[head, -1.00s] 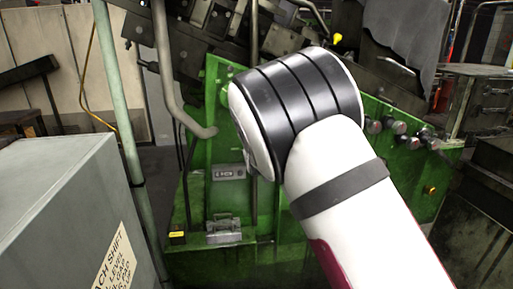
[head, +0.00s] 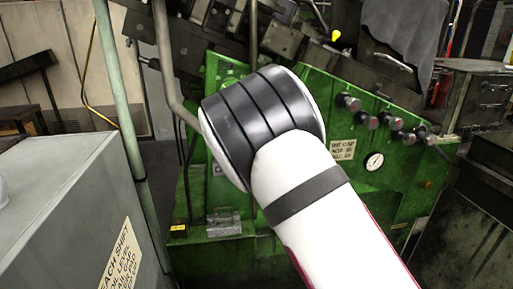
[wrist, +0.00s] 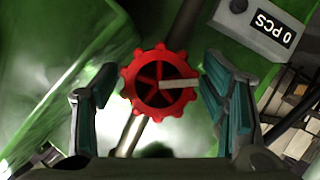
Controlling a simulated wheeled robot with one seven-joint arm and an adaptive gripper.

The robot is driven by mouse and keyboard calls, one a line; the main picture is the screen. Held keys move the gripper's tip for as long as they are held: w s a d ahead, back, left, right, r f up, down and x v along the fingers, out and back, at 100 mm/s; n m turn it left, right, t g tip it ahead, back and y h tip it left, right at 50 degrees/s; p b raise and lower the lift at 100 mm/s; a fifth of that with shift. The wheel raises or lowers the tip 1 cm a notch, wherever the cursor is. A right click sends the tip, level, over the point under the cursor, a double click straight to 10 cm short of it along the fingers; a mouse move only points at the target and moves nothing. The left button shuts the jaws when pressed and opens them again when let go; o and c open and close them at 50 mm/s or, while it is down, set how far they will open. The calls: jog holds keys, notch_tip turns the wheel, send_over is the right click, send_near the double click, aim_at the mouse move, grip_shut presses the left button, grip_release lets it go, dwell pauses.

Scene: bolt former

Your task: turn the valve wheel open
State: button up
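The red valve wheel (wrist: 160,84) shows in the wrist view, with a scalloped rim, spokes and a pale bar reaching from its hub to the right. My gripper (wrist: 162,98) is open, with one teal-padded finger to the left of the wheel and one to the right. The wheel lies between the fingers in the picture. The right finger appears very close to the rim, and I cannot tell whether it touches. In the head view my arm hides the wheel and the gripper.
A green machine (head: 395,185) with several dark knobs and a gauge (head: 374,161) stands ahead. A grey cabinet (head: 60,190) is at the left, beside a pale green pole (head: 122,110). A dark bin (head: 470,225) stands at the right.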

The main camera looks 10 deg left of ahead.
jog(key=v, duration=1.2)
